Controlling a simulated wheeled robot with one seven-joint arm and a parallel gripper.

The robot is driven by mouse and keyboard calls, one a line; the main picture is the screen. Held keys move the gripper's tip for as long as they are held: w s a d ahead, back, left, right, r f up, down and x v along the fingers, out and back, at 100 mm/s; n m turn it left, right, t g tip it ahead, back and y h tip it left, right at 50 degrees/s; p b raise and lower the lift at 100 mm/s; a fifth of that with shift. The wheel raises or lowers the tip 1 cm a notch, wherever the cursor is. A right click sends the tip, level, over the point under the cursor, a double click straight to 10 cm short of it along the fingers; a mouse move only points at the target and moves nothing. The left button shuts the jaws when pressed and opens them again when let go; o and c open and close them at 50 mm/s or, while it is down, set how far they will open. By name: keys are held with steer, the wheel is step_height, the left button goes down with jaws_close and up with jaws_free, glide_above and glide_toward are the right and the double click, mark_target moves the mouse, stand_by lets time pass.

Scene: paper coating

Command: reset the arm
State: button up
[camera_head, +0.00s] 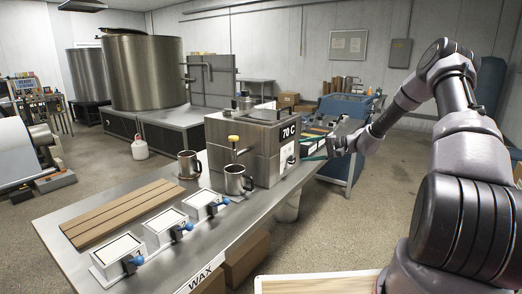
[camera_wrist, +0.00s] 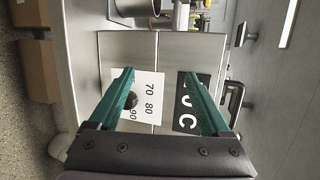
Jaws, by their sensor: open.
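My gripper (camera_head: 308,150) is at the end of my raised arm, beside the right side of the steel wax heater box (camera_head: 235,136) marked 70 C. In the wrist view, its two green fingers (camera_wrist: 158,74) are spread apart with nothing between them. Behind them, in a turned view, are the steel face of the box, a white dial plate (camera_wrist: 150,88) with a dark knob and numbers 70, 80 and 90, and part of the black label (camera_wrist: 187,122). I cannot tell whether a fingertip touches the box.
The steel table (camera_head: 190,236) holds two steel mugs (camera_head: 238,181) (camera_head: 187,164), wooden boards (camera_head: 122,212) and several white trays (camera_head: 161,227) with blue-handled clamps. Cardboard boxes (camera_head: 246,258) are under it. A blue cart (camera_head: 345,108) stands behind my gripper. Floor right of the table is open.

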steer(key=s+a+r+n+g+h, duration=0.3)
steer(key=s+r+h, duration=0.4)
steer(key=s+r, duration=1.2)
steer(key=s+d+r+t+h, duration=0.1)
steer(key=s+d+r, duration=0.1)
steer(key=s, duration=0.5)
steer(key=s+d+r+m+t+h, duration=0.1)
steer(key=s+r, duration=0.3)
steer(key=s, duration=0.4)
steer(key=s+d+r+m+t+h, duration=0.1)
steer(key=s+d+r+t+h, duration=0.2)
steer(key=s, duration=0.5)
steer(key=shift+r, duration=0.25)
